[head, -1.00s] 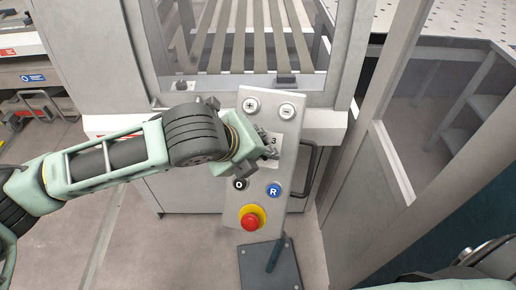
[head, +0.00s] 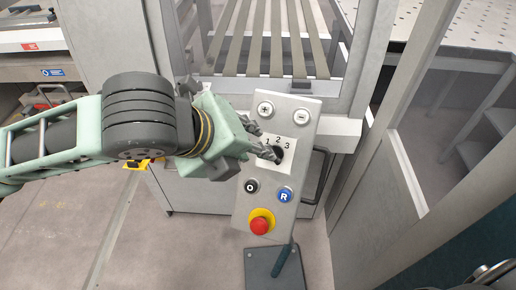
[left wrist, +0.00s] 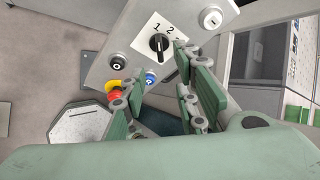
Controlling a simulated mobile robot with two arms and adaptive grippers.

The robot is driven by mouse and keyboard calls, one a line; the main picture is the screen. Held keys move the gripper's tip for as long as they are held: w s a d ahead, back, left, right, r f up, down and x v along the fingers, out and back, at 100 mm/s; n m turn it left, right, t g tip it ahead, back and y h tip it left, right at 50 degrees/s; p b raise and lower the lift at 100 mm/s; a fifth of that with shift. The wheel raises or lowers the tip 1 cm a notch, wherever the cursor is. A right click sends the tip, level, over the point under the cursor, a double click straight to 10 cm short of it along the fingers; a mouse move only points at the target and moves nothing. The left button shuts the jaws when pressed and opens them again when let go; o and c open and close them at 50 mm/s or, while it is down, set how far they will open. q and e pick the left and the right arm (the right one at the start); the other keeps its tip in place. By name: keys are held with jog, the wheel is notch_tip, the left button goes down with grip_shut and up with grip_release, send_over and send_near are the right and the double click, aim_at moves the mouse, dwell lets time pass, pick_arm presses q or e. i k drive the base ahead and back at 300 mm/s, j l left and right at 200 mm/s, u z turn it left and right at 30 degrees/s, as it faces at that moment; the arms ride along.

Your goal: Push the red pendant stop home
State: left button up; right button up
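The red stop button (head: 260,226) sits in a yellow collar (head: 262,214) at the lower end of the tilted grey pendant panel (head: 248,205). In the left wrist view the red stop (left wrist: 113,96) is partly hidden behind a finger. My left gripper (head: 262,140) is at the left side of the panel, near the black selector knob (head: 278,152) and above the stop in the picture. In the left wrist view its fingers (left wrist: 160,78) are spread with nothing between them. I cannot tell whether a fingertip touches the panel. My right gripper is not in view.
The panel also has a black O button (head: 251,187), a blue R button (head: 285,195) and plus (head: 265,109) and minus (head: 301,116) buttons. A grey foot plate (head: 270,268) lies below. Machine walls stand behind and to the right. Open floor lies left.

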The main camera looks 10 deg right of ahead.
aim_at(259, 227)
jog(key=k+j, duration=0.2)
jog(key=k, duration=0.3)
jog(key=k+j, duration=0.2)
jog(key=k, duration=0.25)
jog(key=k+j, duration=0.2)
jog(key=k, duration=0.3)
jog(key=k+j, duration=0.25)
jog(key=k, duration=0.25)
